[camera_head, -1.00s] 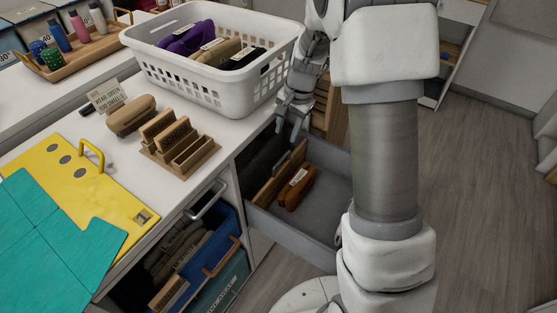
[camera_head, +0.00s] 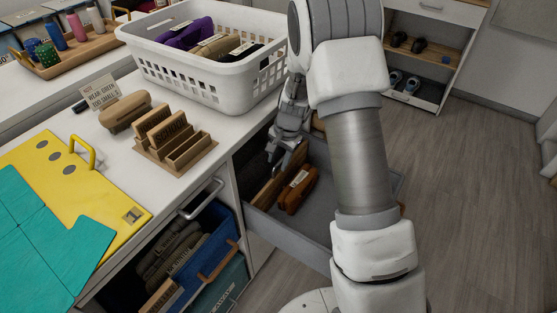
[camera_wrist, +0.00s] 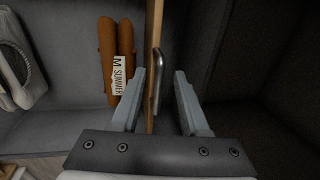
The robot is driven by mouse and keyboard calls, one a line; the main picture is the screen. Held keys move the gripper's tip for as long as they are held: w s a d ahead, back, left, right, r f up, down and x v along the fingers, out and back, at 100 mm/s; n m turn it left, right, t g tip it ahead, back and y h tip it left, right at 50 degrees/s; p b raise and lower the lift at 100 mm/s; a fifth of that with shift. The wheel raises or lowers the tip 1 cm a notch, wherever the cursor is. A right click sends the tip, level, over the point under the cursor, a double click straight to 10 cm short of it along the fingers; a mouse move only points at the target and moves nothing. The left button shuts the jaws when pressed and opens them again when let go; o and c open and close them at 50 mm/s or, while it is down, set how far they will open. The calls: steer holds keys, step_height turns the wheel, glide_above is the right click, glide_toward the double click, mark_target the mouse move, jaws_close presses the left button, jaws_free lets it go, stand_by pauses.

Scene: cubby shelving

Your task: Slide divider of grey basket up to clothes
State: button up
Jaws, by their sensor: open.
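The grey basket (camera_head: 290,238) is pulled out below the white counter. A thin wooden divider (camera_head: 271,190) stands upright in it, and in the wrist view the divider (camera_wrist: 154,25) carries a metal handle (camera_wrist: 157,72) on its right face. Brown-orange folded clothes (camera_head: 298,192) with a tag lie to the right of the divider in the head view. In the wrist view the clothes (camera_wrist: 116,60) lie to its left, with a gap between. My gripper (camera_head: 280,158) is open and reaches down at the divider. In the wrist view my gripper (camera_wrist: 160,85) has its fingers on either side of divider and handle.
A white laundry basket (camera_head: 210,75) with folded clothes stands on the counter above. A wooden holder (camera_head: 175,140) stands at the counter edge. Below, an open blue bin (camera_head: 208,255) sits beside the grey basket. The wooden floor (camera_head: 470,190) at right is clear.

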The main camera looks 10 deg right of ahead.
jaws_close()
stand_by(1.4)
